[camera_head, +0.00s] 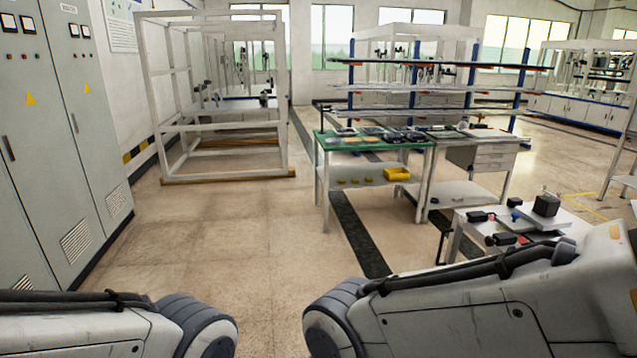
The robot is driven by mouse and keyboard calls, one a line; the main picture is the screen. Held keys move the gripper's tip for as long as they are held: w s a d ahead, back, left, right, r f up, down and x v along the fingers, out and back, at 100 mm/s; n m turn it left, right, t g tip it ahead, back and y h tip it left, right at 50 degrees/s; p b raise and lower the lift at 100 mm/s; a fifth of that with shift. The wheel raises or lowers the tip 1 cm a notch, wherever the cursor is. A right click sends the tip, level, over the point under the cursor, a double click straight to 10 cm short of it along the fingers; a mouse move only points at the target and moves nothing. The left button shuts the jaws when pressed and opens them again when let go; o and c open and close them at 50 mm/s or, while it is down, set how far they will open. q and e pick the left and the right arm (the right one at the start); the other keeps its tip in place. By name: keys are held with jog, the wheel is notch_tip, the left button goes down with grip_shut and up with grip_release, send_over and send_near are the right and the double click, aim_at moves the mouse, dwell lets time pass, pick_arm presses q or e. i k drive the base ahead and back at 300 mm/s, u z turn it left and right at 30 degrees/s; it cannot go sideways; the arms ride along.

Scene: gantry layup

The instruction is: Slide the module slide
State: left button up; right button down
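I cannot tell for certain which thing is the module slide. A small white workbench (456,238) stands at the lower right, partly hidden behind my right arm. On it a dark block (546,205) sits on a flat light plate (530,218), with small black and red parts (506,239) beside it. My arms cross the bottom edge of the view from the left and right. Neither gripper is in view.
A white gantry frame (163,95) stands at the back left. A green-topped table (325,140) with a yellow bin (397,174) is in the middle, before a blue-post rack (519,90). Grey cabinets (60,110) line the left. The floor (230,230) ahead is clear.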

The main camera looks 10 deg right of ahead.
aim_at(543, 216)
jog(key=u, duration=0.05)
jog(key=i, duration=1.9)
jog(key=z, duration=0.75)
jog(key=i, duration=1.15)
jog(key=z, duration=1.45)
jog(key=i, duration=0.8)
jog(key=z, duration=0.45)
